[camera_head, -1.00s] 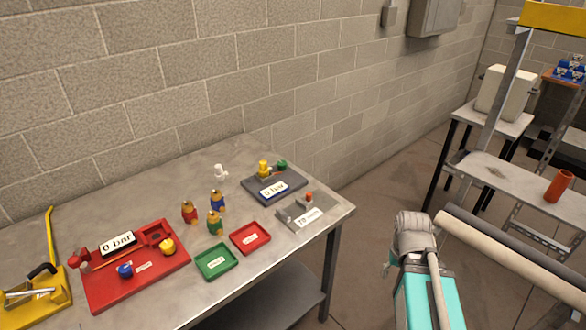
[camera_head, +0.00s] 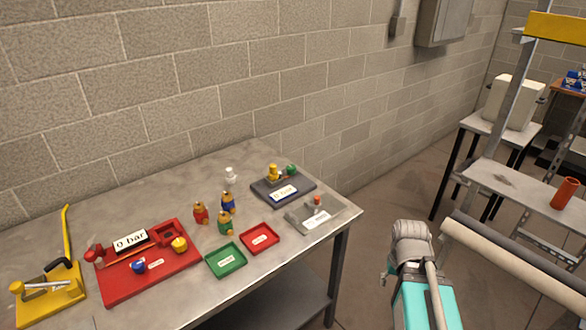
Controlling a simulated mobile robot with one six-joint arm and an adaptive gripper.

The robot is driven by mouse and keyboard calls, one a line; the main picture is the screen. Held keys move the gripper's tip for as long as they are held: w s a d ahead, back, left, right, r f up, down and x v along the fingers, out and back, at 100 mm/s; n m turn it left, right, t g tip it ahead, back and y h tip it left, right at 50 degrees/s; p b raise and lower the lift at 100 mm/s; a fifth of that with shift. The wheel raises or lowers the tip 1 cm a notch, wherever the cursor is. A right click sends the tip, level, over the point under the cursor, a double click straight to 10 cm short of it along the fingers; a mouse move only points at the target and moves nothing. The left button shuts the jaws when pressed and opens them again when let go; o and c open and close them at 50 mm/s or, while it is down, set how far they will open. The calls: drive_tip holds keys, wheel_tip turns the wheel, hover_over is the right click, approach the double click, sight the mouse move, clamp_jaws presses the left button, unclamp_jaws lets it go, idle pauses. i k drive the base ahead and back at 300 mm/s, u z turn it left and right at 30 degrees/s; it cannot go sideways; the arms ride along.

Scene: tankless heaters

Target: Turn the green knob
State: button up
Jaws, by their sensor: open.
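A small round green knob (camera_head: 291,170) sits at the back right of a dark grey panel (camera_head: 266,188) on the metal table. Beside it on the same panel are a yellow knob (camera_head: 273,171) and a white "0 bar" display (camera_head: 284,193). A separate loose piece with a green body (camera_head: 224,223) stands upright near the middle of the table. Parts of my arm show at the lower right, beyond the table's right edge and apart from the panel. I cannot make out my gripper's fingers.
A red panel (camera_head: 112,289) with knobs and a yellow tool (camera_head: 45,297) are at the left. A green tray (camera_head: 226,271), a red tray (camera_head: 259,250) and a light grey panel (camera_head: 331,210) lie near the front edge. A block wall (camera_head: 150,100) stands behind; a ladder is right.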

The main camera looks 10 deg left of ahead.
sight(291, 170)
drive_tip(key=u, duration=0.05)
drive_tip(key=i, duration=0.95)
drive_tip(key=z, duration=0.05)
